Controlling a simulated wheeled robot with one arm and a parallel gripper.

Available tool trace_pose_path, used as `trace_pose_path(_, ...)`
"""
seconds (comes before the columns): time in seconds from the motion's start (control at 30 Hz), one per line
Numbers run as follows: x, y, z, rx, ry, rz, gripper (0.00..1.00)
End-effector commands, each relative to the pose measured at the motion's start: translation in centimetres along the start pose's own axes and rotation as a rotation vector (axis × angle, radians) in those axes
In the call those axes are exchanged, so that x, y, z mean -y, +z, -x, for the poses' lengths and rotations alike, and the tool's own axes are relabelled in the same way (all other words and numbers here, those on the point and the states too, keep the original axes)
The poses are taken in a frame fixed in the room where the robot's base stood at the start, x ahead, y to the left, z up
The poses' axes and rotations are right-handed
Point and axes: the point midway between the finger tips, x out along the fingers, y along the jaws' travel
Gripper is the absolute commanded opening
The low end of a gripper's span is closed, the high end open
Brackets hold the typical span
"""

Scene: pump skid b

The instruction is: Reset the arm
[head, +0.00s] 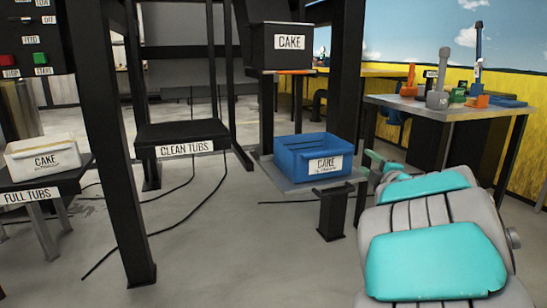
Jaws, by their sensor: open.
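My arm, grey with teal covers, reaches in from the lower right. My gripper (376,163) shows small at its far end, just right of the blue tub, partly hidden behind my arm. It is open, and I see nothing between its fingers. The blue tub (302,166), labelled CAKE, sits upright on a grey plate (280,180) under a black chute (283,46) also marked CAKE. I cannot tell how wide the gap is between my gripper and the tub.
A white CAKE tub (43,155) stands on the FULL TUBS stand (40,182) at left. The CLEAN TUBS stand (181,136) is empty. Black frame posts (110,150) rise in front. A table (450,108) with tools stands at right. Cables lie on the floor.

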Motion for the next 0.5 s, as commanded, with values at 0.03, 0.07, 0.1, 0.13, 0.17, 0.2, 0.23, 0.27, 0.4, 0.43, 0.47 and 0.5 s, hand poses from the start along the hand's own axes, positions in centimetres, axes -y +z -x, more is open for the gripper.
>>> trace_pose_path(0.03,-1.4,0.6,0.8,0.067,-0.008,-0.049,0.49)
trace_pose_path(0.07,-1.6,1.3,1.4,0.118,-0.02,-0.084,0.49)
trace_pose_path(0.1,-1.6,2.2,2.3,0.182,-0.036,-0.137,0.49)
trace_pose_path(0.13,-1.5,2.9,3.0,0.23,-0.05,-0.176,0.49)
trace_pose_path(0.17,-1.4,3.4,3.8,0.274,-0.062,-0.216,0.49)
trace_pose_path(0.2,-1.1,4.1,4.9,0.335,-0.082,-0.27,0.49)
trace_pose_path(0.23,-0.8,4.5,5.8,0.381,-0.099,-0.312,0.49)
trace_pose_path(0.27,-0.4,4.8,6.8,0.424,-0.116,-0.355,0.49)
trace_pose_path(0.4,2.2,5.2,11.6,0.615,-0.214,-0.555,0.49)
trace_pose_path(0.43,2.9,5.0,12.7,0.652,-0.238,-0.596,0.49)
trace_pose_path(0.47,3.8,4.8,13.9,0.694,-0.267,-0.639,0.49)
trace_pose_path(0.5,5.0,4.3,15.6,0.745,-0.309,-0.695,0.49)
